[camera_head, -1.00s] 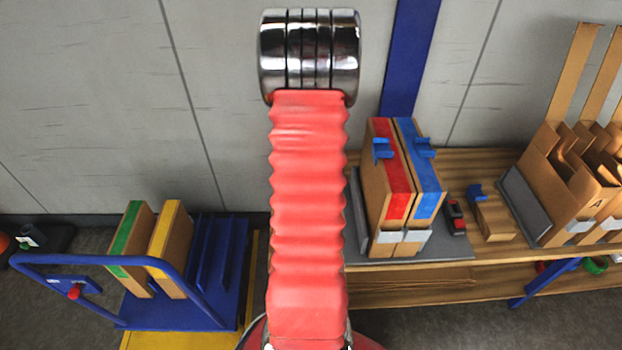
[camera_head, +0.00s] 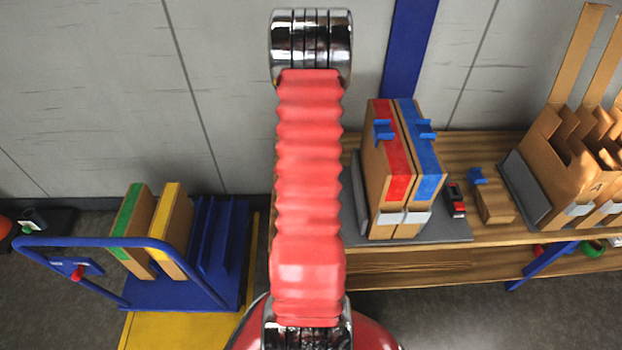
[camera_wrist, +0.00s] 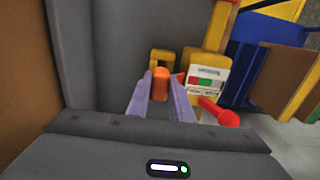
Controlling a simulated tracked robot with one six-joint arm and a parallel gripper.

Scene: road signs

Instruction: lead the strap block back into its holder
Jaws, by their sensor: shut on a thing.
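In the wrist view, my gripper (camera_wrist: 160,78) has two lavender fingers closed on a small orange block (camera_wrist: 160,88), which I take to be the strap block. A yellow bracket (camera_wrist: 164,59), likely its holder, stands just beyond the fingertips. The block's upper end overlaps the bracket in the picture; I cannot tell whether they touch. Any strap is hidden or too small to make out. The head view shows my red arm, but not the gripper or the block.
Right of the fingers in the wrist view are a white panel with red and green marks (camera_wrist: 205,80) and a red knob (camera_wrist: 219,112). In the head view, a blue trolley (camera_head: 180,292) stands left, and a wooden bench (camera_head: 470,150) with boxes stands right.

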